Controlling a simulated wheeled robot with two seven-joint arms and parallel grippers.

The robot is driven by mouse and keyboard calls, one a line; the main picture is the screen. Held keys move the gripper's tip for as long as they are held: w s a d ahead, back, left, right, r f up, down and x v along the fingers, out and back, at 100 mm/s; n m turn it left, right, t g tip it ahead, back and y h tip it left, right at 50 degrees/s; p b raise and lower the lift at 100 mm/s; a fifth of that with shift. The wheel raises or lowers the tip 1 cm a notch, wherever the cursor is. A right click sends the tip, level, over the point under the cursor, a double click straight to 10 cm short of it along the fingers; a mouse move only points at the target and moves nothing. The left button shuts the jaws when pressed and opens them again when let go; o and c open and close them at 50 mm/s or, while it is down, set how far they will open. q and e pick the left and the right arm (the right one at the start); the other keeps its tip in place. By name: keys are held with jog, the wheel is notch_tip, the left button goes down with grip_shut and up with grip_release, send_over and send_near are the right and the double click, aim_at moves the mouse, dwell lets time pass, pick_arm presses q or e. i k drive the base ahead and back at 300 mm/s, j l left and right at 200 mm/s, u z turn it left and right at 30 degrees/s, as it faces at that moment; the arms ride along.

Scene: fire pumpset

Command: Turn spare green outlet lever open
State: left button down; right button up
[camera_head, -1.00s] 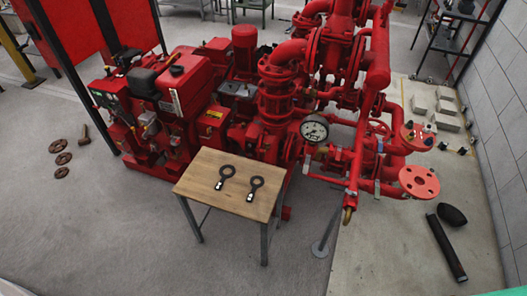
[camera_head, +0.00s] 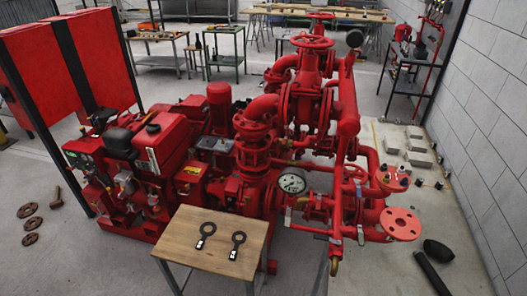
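The red fire pumpset (camera_head: 250,150) fills the middle of the view, with red pipes and valves on its right side. A red outlet flange (camera_head: 401,223) faces up at the lower right of the pipework. A smaller flanged outlet (camera_head: 392,178) with small dark fittings sits just above it. Several small pale levers show along the lower pipes. I cannot make out a green lever clearly at this distance. Neither of my grippers is in view.
A small wooden table (camera_head: 195,250) with two black ring-ended tools stands in front of the pumpset. A black cylinder (camera_head: 432,272) lies on the floor at lower right, near a dark rounded object (camera_head: 438,251). A block wall (camera_head: 490,120) bounds the right side.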

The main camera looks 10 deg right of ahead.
aim_at(361, 238)
jog(key=l+z, duration=0.1)
jog(key=z, duration=1.05)
